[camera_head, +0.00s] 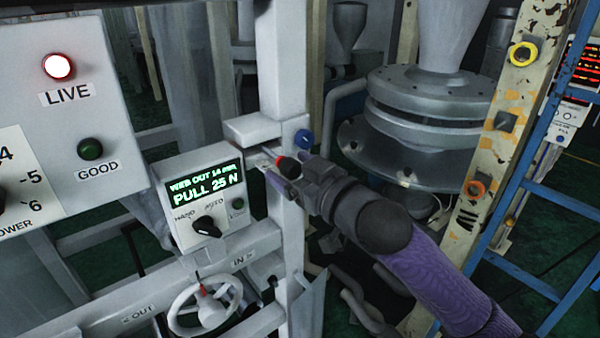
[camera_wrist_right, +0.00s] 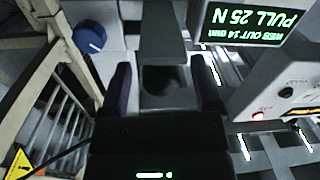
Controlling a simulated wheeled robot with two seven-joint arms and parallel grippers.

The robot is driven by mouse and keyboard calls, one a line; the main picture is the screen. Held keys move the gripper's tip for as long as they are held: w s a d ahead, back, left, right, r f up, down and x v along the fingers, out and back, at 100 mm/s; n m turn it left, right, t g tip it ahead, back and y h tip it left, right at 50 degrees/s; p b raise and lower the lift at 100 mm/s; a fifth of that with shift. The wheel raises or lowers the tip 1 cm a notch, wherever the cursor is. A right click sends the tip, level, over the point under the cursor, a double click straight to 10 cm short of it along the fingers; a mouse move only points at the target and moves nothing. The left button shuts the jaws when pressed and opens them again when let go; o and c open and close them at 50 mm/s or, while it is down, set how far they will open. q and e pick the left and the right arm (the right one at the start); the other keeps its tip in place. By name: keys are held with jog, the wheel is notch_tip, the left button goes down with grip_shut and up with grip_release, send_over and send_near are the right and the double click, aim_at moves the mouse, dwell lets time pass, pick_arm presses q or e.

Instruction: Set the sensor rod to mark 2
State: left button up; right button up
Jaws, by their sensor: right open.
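A small black knob with a red edge (camera_head: 288,167) sits at the white post, right at my right gripper's fingers. It may be the end of the sensor rod; the rod itself and its marks cannot be made out. My right gripper (camera_head: 271,174) reaches in from the lower right, with its fingers apart. In the right wrist view the open fingers (camera_wrist_right: 163,88) stand either side of a grey bracket (camera_wrist_right: 163,46) and a dark rounded shape (camera_wrist_right: 163,80). I cannot tell whether they touch anything. My left gripper is not in view.
A grey box (camera_head: 215,228) with a green display reading "PULL 25 N" stands left of the gripper. A blue knob (camera_head: 304,138) is on the white post (camera_head: 284,60). A white handwheel (camera_head: 205,305) is below. A blue ladder (camera_head: 555,195) stands at right.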

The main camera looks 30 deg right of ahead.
jog(key=s, duration=0.1)
jog(key=s+b, duration=0.1)
jog(key=s, duration=0.3)
jog(key=shift+s+d+f+b, duration=0.15)
jog(key=shift+d+f+b, duration=0.15)
jog(key=shift+b, duration=0.05)
jog(key=s+p, duration=0.1)
jog(key=p, duration=0.1)
jog(key=s+p, duration=0.1)
jog(key=s, duration=0.1)
jog(key=s+p, duration=0.1)
jog(key=p, duration=0.1)
jog(key=shift+s+d+r+p, duration=0.3)
jog(key=shift+d, duration=0.05)
